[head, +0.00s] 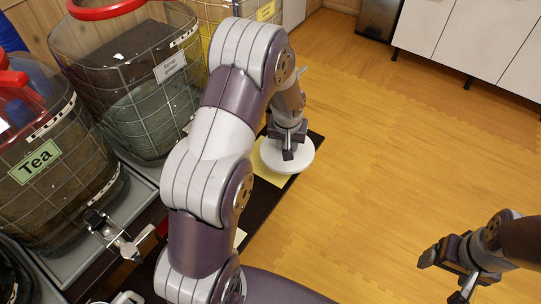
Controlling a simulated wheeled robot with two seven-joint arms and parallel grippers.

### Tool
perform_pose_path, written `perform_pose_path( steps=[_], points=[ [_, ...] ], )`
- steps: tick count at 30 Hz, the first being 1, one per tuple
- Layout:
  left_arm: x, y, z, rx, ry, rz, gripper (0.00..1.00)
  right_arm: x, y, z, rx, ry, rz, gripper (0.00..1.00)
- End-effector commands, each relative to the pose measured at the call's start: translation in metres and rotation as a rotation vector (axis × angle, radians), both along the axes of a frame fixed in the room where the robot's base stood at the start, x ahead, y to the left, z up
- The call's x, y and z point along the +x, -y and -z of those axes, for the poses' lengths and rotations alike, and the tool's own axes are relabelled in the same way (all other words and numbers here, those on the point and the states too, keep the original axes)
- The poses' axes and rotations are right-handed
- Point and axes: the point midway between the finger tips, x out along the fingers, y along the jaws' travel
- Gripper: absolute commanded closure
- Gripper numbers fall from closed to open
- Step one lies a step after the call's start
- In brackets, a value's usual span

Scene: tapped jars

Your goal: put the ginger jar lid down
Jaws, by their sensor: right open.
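A round white lid (301,163), which I take to be the ginger jar lid, is at the dark table's right edge, over a yellow sheet (270,178). My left gripper (288,152) is directly above the lid's middle, fingers pointing down. The fingers overlap the lid's centre, so I cannot tell whether they are closed on a knob. Whether the lid rests fully on the sheet is also unclear. A wire-patterned glass jar (150,115) with a white label, too small to read surely, stands at the upper left. My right gripper (457,272) is open and empty, above the floor at lower right.
A jar labelled Tea (45,200) stands at left, with a metal tap (117,238) jutting out in front. A yellowish jar (215,14) stands behind. White cabinets (470,45) and a metal bin (378,18) are at the back. The wooden floor (390,150) is clear.

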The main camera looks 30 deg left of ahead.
Motion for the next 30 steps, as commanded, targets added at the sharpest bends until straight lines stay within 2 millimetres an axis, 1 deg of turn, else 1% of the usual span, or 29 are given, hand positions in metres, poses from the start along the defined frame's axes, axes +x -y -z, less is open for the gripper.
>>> perform_pose_path(
  steps=[1,3,6,8,11,16,26,27,29,30],
  points=[
    [0.0,-0.015,0.01,-0.001,-0.001,-0.007,0.97,0.0,0.0,0.002,0.0,0.0,0.0,0.21],
    [0.001,-0.033,0.02,0.0,0.0,-0.006,0.97,0.0,0.0,0.003,0.0,0.0,0.0,0.21],
    [0.003,-0.049,0.03,0.0,0.001,-0.002,0.97,0.0,0.0,0.005,0.0,0.0,0.0,0.21],
    [0.003,-0.055,0.033,0.0,0.002,-0.001,0.97,0.0,0.0,0.005,0.0,0.0,0.0,0.21],
    [0.003,-0.057,0.043,-0.001,-0.001,0.003,0.97,0.0,0.0,0.008,0.0,-0.001,0.0,0.21],
    [0.003,-0.056,0.073,0.0,0.0,0.002,0.97,0.0,0.0,0.014,0.0,-0.001,0.0,0.21],
    [0.003,-0.056,0.077,0.0,0.002,0.002,0.97,0.0,0.0,0.015,0.0,-0.001,0.0,0.21],
    [0.003,-0.056,0.078,0.0,0.002,0.002,0.65,0.0,0.0,0.015,0.0,-0.001,0.0,0.21],
    [0.003,-0.056,0.077,0.0,0.002,0.002,0.45,0.0,0.0,0.014,0.0,-0.001,0.0,0.21],
    [0.003,-0.056,0.077,0.0,0.002,0.002,0.42,0.0,0.0,0.014,0.0,-0.001,0.0,0.21]
  ],
)
